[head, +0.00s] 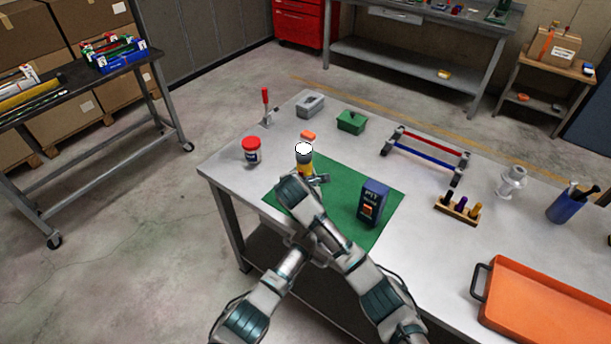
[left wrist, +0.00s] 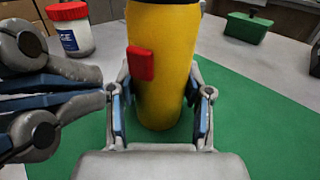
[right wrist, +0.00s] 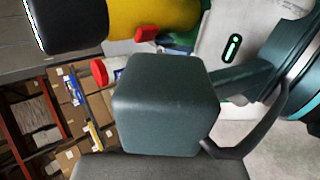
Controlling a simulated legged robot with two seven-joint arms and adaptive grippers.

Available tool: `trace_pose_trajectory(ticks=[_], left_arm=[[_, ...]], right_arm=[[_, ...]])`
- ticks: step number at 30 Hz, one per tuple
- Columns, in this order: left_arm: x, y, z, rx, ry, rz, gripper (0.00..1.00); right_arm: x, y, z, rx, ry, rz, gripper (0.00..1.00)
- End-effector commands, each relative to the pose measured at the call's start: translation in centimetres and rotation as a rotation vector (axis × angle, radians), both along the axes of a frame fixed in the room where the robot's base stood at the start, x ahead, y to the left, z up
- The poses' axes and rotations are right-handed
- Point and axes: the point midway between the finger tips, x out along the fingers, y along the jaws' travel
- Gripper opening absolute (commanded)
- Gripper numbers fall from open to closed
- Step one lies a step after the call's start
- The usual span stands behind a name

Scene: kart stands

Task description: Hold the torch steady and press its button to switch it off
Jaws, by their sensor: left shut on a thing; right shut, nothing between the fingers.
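The yellow torch (left wrist: 165,85) stands upright over the green mat (head: 338,177), its white lens (head: 303,149) bright in the head view. Its red button (left wrist: 141,63) faces the left wrist camera, left of centre. My left gripper (left wrist: 163,112) is shut around the torch's lower body, one finger on each side. My right gripper (left wrist: 95,95) is shut and empty, coming in from the left below the button, apart from it. The head view mostly hides my right gripper.
A red-lidded jar (head: 252,150) stands left of the torch. A dark blue box (head: 372,203) stands on the mat's right part. A green box (head: 351,122), grey box (head: 310,105) and small orange block (head: 308,135) lie behind. An orange tray (head: 535,305) is at the right.

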Motion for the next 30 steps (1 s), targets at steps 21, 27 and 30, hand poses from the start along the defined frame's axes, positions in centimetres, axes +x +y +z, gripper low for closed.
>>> trace_pose_trajectory(ticks=[21, 27, 30], left_arm=[[0.0, -0.1, 0.1, 0.0, -0.002, -0.001, 0.04], [0.0, -0.1, 0.1, 0.001, -0.002, -0.001, 0.04], [0.0, -0.1, 0.1, 0.001, -0.002, -0.001, 0.04]], right_arm=[[0.8, -0.3, 0.2, 0.001, 0.0, -0.001, 0.0], [1.1, -0.4, 0.2, 0.001, 0.0, -0.001, 0.0], [1.2, -0.4, 0.2, 0.001, 0.0, 0.0, 0.0]])
